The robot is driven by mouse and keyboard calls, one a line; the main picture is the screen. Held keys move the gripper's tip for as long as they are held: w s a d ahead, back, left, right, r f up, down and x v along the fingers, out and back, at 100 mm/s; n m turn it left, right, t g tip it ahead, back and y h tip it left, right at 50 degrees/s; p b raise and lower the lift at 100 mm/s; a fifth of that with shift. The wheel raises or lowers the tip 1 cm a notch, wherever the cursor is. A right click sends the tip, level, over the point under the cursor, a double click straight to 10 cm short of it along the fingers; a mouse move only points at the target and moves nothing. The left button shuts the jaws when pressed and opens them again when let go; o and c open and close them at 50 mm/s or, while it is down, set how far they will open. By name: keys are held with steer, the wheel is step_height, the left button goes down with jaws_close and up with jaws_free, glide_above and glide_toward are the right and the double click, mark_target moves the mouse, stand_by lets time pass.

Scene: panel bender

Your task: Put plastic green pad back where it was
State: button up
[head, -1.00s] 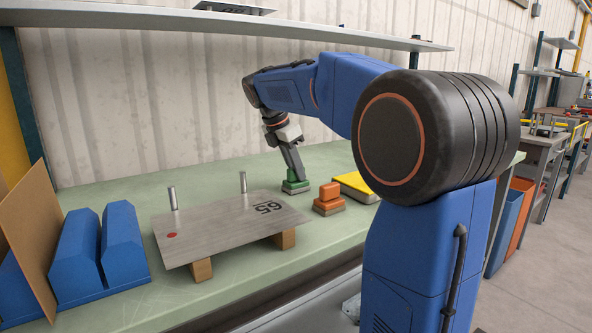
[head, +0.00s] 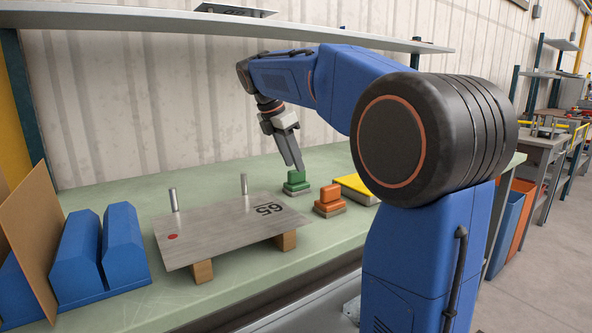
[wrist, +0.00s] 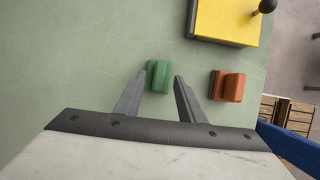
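The green pad (head: 296,178) sits upright on the green bench top, behind the metal plate and left of the orange pad. It also shows in the wrist view (wrist: 158,76), between and just beyond my fingertips. My gripper (head: 291,150) is above the green pad, tilted and apart from it. In the wrist view my gripper (wrist: 159,78) has its two fingers spread wide with nothing held between them.
An orange pad (head: 328,198) stands right of the green pad, beside a yellow-topped box (head: 357,187). A metal plate marked 65 (head: 225,232) with two pins rests on wooden blocks. Blue blocks (head: 123,245) stand at left. A shelf (head: 300,32) hangs above.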

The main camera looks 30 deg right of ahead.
steer(key=v, duration=0.8)
stand_by(0.4)
